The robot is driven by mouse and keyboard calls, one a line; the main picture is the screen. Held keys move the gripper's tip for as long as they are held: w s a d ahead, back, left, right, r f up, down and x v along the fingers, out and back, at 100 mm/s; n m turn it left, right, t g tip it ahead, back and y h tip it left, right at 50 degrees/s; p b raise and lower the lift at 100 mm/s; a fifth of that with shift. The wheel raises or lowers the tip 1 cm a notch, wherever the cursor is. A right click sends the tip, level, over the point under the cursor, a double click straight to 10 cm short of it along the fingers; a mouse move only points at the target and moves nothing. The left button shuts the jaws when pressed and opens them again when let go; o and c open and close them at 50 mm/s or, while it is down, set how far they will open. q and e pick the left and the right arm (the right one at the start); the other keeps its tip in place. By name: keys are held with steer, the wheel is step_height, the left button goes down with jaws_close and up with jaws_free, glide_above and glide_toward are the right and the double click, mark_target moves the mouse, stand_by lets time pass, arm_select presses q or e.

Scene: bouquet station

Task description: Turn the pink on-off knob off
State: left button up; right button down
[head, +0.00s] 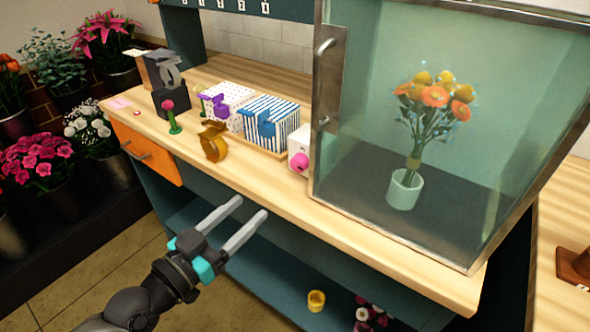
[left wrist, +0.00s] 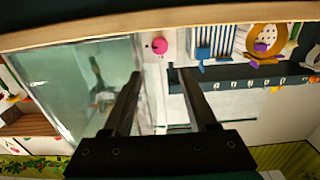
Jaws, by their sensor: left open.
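The pink knob (head: 299,161) sits on the front of a small white box (head: 297,144), just left of the glass case on the counter. The knob also shows in the left wrist view (left wrist: 159,46), above and between my fingertips. My left gripper (head: 252,208) is open and empty in front of the counter's front edge, lower left of the knob and apart from it. Its two fingers show in the left wrist view (left wrist: 155,73). My right gripper is in neither view.
The glass case (head: 457,178) holds a vase (head: 404,189) of orange and yellow flowers. Left of the knob stand a blue-striped box (head: 270,123), a dotted box (head: 228,103) and a gold tape roll (head: 213,142). An orange drawer (head: 146,152) is at the counter's left. The front counter strip is clear.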

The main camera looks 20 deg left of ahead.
mark_target(296, 166)
arm_select(q)
steer(key=x, duration=1.4)
steer(key=shift+w+d+f, duration=0.1)
steer(key=shift+w, duration=0.2)
jaws_close()
